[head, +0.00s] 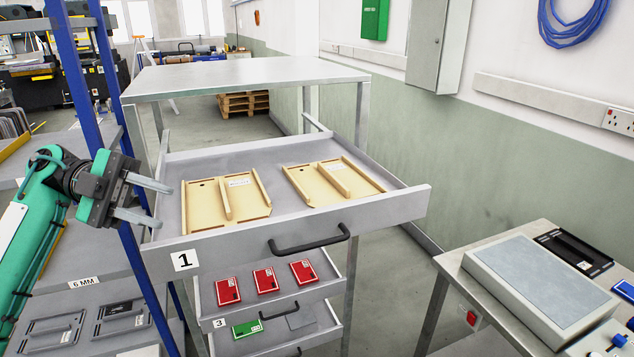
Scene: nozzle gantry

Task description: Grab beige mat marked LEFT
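Two beige mats lie flat in the open top drawer (400,207) marked 1. The left-hand mat (203,205) and the right-hand mat (362,182) each have raised strips and a small white label. The label print is too small to read, so I cannot tell which one is marked LEFT. My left gripper (160,204) is open and empty, with its two fingers pointing right. In the picture it is at the drawer's left side, left of the left-hand mat and apart from it. My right gripper is not in view.
A blue rack post (95,100) stands behind my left arm. The metal top (245,75) overhangs the drawer's back. A side table (450,262) stands at right.

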